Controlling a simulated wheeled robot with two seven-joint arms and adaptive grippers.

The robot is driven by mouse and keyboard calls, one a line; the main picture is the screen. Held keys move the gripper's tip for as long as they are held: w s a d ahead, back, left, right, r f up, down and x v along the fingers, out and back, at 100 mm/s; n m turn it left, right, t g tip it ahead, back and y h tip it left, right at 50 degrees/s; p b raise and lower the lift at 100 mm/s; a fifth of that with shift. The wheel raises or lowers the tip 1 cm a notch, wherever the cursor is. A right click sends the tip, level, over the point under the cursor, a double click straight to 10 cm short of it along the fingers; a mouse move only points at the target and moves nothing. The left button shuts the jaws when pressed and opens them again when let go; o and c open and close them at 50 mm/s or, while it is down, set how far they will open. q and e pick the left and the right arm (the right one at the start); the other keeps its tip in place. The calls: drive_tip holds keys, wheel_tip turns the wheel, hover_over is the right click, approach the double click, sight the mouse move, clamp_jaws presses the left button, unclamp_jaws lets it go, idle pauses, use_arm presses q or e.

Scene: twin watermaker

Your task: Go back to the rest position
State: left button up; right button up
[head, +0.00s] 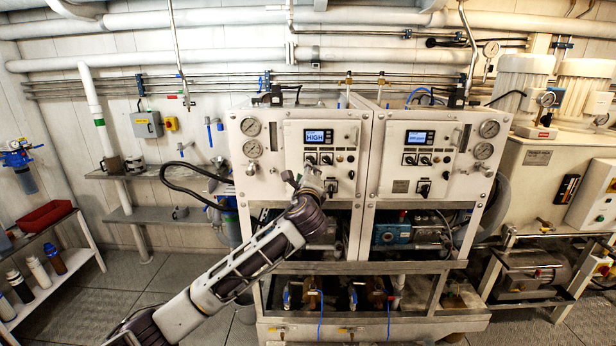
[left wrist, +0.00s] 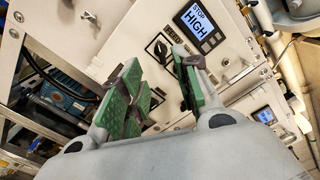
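My left arm reaches in from the lower left in the head view. My left gripper (head: 308,180) is in front of the left watermaker's control panel (head: 292,133), just below its display (head: 318,136). In the left wrist view, the two green-padded fingers of the gripper (left wrist: 162,82) stand apart with nothing held between them. A dark selector knob (left wrist: 160,48) shows on the panel beyond the gap; whether a finger touches the panel I cannot tell. The display also shows in the left wrist view (left wrist: 201,28) and reads "STOP HIGH". My right gripper is out of view.
The right watermaker panel (head: 418,150) stands beside the left one, with its own display (head: 420,137). A black hose (head: 180,182) loops out at the left. A metal shelf (head: 150,215) and a rack with a red bin (head: 46,215) stand further left. Floor (head: 150,275) between them is clear.

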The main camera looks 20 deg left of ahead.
use_arm(q)
drive_tip(key=w+a+f+n+g+h, duration=0.1)
drive_tip(key=a+f+n+g, duration=0.1)
drive_tip(key=f, duration=1.3)
drive_tip(key=w+a+f+n+g+h, duration=0.1)
drive_tip(key=a+f+g, duration=0.15)
drive_tip(key=f, duration=1.15)
drive_tip(key=s+a+f+n+g, duration=0.15)
drive_tip(key=s+f, duration=0.35)
drive_tip(key=f, duration=0.6)
drive_tip(key=s+d+f+n+g+h, duration=0.15)
drive_tip(key=s+f, duration=0.25)
drive_tip(key=f, duration=0.6)
drive_tip(key=s+a+f+n+g, duration=0.2)
drive_tip(key=s+f, duration=0.3)
drive_tip(key=f, duration=0.6)
drive_tip(key=s+f+n+g, duration=0.3)
drive_tip(key=s+f+n, duration=0.2)
drive_tip(key=s+f, duration=1.55)
drive_tip(key=s+d+f+n+g, duration=0.1)
drive_tip(key=s+f, duration=0.3)
drive_tip(key=s, duration=1.3)
drive_tip(key=s+d+f+n+g+h, duration=0.1)
drive_tip(key=s+f+n+g, duration=0.2)
drive_tip(key=s, duration=1.3)
wheel_tip(320, 180, down, 2)
drive_tip(key=shift+s+f+n, duration=0.1)
drive_tip(key=shift+s+n, duration=0.3)
drive_tip(key=shift+n, duration=0.2)
